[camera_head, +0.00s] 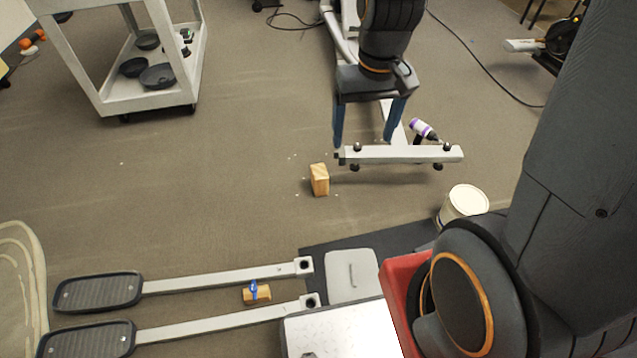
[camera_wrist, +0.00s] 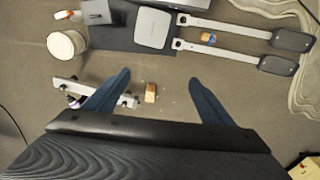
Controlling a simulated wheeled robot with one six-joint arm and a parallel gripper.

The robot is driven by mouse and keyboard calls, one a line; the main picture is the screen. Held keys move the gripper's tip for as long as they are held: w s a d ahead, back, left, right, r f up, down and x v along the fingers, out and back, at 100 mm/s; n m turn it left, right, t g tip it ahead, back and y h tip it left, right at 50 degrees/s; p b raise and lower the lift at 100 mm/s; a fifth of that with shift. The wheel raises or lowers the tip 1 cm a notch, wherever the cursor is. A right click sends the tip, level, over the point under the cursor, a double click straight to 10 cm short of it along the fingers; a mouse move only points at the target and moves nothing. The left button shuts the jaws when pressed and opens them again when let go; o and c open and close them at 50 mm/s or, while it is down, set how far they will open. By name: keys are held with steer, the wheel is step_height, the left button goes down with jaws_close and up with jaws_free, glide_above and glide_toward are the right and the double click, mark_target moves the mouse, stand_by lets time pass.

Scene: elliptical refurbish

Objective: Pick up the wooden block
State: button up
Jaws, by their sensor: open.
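A light wooden block (camera_head: 319,180) stands on the carpet, just left of the white crossbar's end. In the wrist view the wooden block (camera_wrist: 151,92) lies between my two blue fingers, nearer the left one. My gripper (camera_head: 364,140) points down with its fingers spread and nothing held between them. In the head view it appears above and to the right of the block. In the wrist view my gripper (camera_wrist: 159,79) looks apart from the block. A second wooden piece (camera_head: 257,294) with a blue item on it lies between two pedal bars; it also shows in the wrist view (camera_wrist: 207,38).
The white crossbar (camera_head: 405,154) is close to the block, with a purple-and-white bottle (camera_head: 423,129) behind it. A white bucket (camera_head: 464,203) stands to the right. A white cart (camera_head: 150,101) stands at the upper left. Carpet left of the block is clear.

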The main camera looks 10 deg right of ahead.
steer(key=w+f+b, duration=0.7)
steer(key=w+f, duration=0.5)
steer(key=f, duration=0.1)
steer(key=t+b, duration=0.4)
steer(key=b, duration=2.3)
glide_toward(320, 173)
steer(key=shift+n, duration=0.3)
steer(key=x, duration=0.5)
steer(key=shift+w+f, duration=0.25)
steer(key=shift+f, duration=0.05)
steer(key=shift+b+x, duration=0.9)
steer(key=shift+x, duration=0.65)
steer(key=b+x, duration=0.1)
steer(key=x, duration=0.1)
steer(key=b+x, duration=0.2)
steer(key=x, duration=0.1)
steer(key=shift+s, duration=0.25)
steer(key=shift+c, duration=0.6)
steer(key=c, duration=1.4)
